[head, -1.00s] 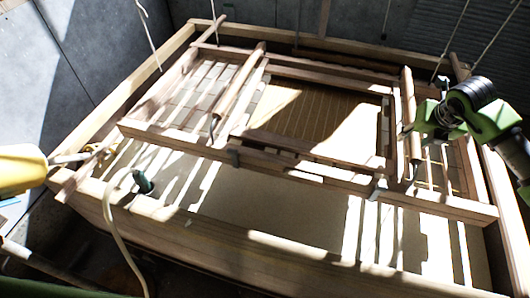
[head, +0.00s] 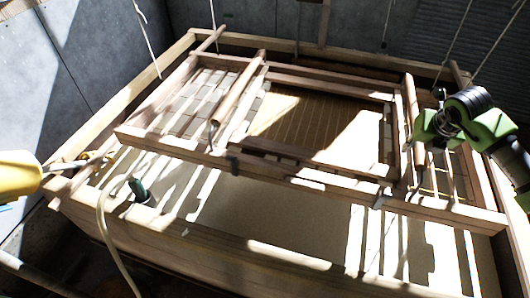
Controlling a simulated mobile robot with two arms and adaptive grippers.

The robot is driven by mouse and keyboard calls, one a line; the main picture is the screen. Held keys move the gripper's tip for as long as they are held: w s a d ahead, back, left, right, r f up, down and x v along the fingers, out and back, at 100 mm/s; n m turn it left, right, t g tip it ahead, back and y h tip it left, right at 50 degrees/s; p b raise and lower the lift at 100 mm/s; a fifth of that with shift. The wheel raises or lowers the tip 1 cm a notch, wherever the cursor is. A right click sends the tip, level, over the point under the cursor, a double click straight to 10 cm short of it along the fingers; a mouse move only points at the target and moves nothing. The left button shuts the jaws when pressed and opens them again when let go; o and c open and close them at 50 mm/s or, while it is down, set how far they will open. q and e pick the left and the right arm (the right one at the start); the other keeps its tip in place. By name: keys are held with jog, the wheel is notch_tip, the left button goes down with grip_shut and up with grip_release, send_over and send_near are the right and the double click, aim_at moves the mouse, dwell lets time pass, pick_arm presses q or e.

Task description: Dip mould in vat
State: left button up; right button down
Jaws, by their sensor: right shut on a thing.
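The mould (head: 190,157) is a wide wooden frame with slats and a ribbed tan screen (head: 300,122) in its middle. It hangs on white cords over the large wooden vat (head: 180,248), within its rim. Pale liquid or a pale floor (head: 290,210) shows below the mould's front; I cannot tell its depth or whether the mould touches it. Two round wooden bars lie across the mould, one left of the screen (head: 238,90) and one right (head: 412,125). My green right gripper (head: 428,130) is shut at the right bar, its fingertips partly hidden.
A pale hose (head: 104,225) with a dark green end (head: 140,189) hangs over the front-left rim. Cords (head: 147,40) rise at several places. Grey walls (head: 90,50) stand close behind.

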jog(key=shift+t, duration=0.4)
jog(key=f+b, duration=1.1)
jog(key=shift+s+f+b, duration=0.2)
jog(key=shift+f+b, duration=0.05)
jog(key=shift+b, duration=0.05)
pick_arm(q)
notch_tip(320, 180, down, 21)
jog(key=d+b, duration=0.1)
jog(key=b, duration=0.8)
jog(key=shift+f+b, duration=0.15)
jog(key=shift+b, duration=0.15)
jog(key=shift+o, duration=0.8)
jog(key=shift+w+a+f+b, duration=0.2)
jog(key=shift+a+f+b, duration=0.3)
jog(key=shift+a+b, duration=0.1)
jog(key=shift+w+a+f+b, duration=0.15)
jog(key=shift+a+f+b, duration=0.3)
jog(key=shift+b, duration=0.1)
jog(key=shift+o, duration=0.3)
jog(key=shift+d+r+p, duration=0.1)
jog(key=shift+r+p, duration=0.35)
jog(key=shift+r, duration=0.1)
jog(key=shift+d+f, duration=0.1)
jog(key=shift+f, duration=0.05)
pick_arm(e)
notch_tip(320, 180, down, 11)
jog(key=shift+t, duration=0.3)
jog(key=shift+d, duration=0.1)
jog(key=shift+r, duration=0.15)
